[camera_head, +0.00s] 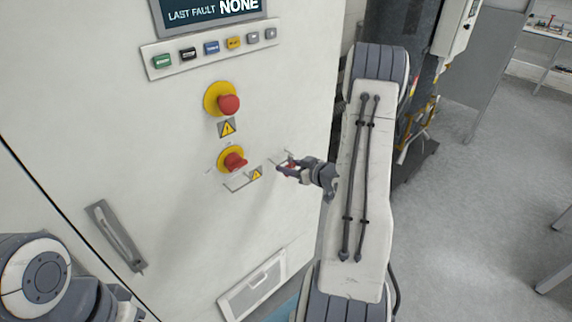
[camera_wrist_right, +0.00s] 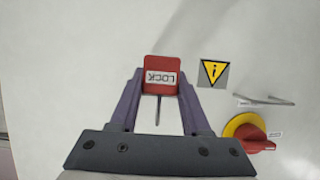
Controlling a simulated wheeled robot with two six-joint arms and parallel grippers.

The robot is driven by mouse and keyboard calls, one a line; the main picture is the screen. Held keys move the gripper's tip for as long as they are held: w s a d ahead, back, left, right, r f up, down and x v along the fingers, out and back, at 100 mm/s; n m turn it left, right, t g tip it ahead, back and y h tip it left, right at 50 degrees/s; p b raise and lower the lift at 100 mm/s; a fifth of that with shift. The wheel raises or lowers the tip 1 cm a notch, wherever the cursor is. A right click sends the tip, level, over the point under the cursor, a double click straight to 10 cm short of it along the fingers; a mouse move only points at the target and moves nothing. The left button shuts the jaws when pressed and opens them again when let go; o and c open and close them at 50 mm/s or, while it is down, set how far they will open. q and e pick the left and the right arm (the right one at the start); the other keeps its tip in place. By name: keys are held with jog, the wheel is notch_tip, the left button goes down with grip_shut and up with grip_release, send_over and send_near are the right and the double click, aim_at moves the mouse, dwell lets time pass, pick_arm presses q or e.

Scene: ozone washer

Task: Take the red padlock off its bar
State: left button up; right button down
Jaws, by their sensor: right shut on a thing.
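The red padlock (camera_wrist_right: 162,70), with a white LOCK label, is between the fingertips of my right gripper (camera_wrist_right: 160,82). The gripper is shut on it, and a thin grey rod, perhaps part of its shackle, shows between the fingers. The thin grey bar (camera_wrist_right: 263,100) sits by the red rotary switch on the panel. In the right wrist view the padlock is apart from this bar, with a warning label between them. My left gripper is out of view.
The red rotary switch (camera_head: 235,161) on its yellow base and a red emergency button (camera_head: 229,104) stick out from the white cabinet (camera_head: 180,190). A warning label (camera_head: 256,173) is beside the bar. A door handle (camera_head: 114,236) is at lower left. Open floor (camera_head: 480,200) lies right.

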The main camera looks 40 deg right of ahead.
jog(key=s, duration=1)
jog(key=shift+d, duration=0.35)
dwell(0.8)
jog(key=shift+s+f, duration=0.1)
dwell(0.6)
